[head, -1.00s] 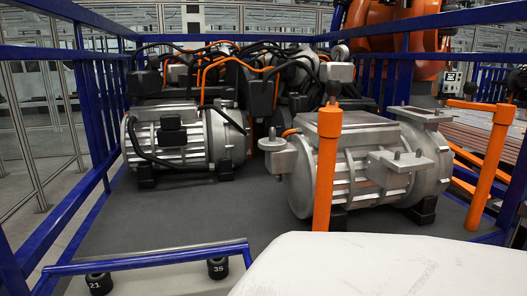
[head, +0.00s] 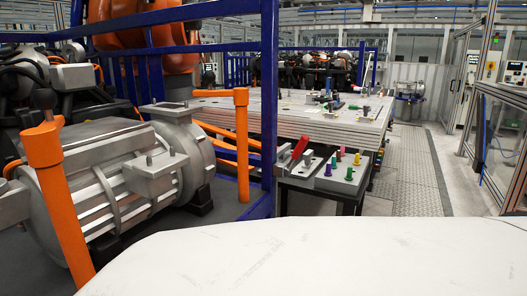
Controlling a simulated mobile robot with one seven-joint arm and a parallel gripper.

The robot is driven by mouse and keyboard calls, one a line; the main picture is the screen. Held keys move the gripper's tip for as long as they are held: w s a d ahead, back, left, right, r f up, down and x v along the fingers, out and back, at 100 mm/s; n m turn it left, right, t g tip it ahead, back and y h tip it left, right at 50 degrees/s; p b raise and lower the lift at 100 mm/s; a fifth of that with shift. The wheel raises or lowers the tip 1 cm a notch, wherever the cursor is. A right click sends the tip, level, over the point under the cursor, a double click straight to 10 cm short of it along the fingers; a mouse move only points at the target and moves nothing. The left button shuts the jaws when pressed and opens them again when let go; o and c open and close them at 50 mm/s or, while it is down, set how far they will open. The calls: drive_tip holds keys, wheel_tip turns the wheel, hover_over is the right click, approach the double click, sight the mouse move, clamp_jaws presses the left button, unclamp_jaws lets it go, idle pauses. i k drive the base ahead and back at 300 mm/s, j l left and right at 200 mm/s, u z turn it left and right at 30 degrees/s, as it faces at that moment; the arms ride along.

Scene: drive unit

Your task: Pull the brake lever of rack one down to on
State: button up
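A red lever-like handle (head: 301,143) stands tilted on a grey block at the right end of the blue rack (head: 268,95), in the middle of the head view. I cannot tell whether it is the brake lever of rack one, and no on or off marking is readable. The rack holds a large grey drive unit (head: 112,182) at the left. My gripper is not in view.
Orange posts (head: 58,200) stand at the rack's front. A small dark-legged stand with coloured pegs (head: 328,172) is beside the rack, before a table of stacked grey plates (head: 330,115). A clear floor aisle (head: 420,170) lies at the right.

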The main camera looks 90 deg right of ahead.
sight(303, 142)
drive_tip(key=z, duration=2.7)
drive_tip(key=i+l, duration=0.2)
drive_tip(key=i, duration=0.15)
drive_tip(key=i+l+u, duration=0.1)
drive_tip(key=i, duration=0.25)
drive_tip(key=l, duration=0.1)
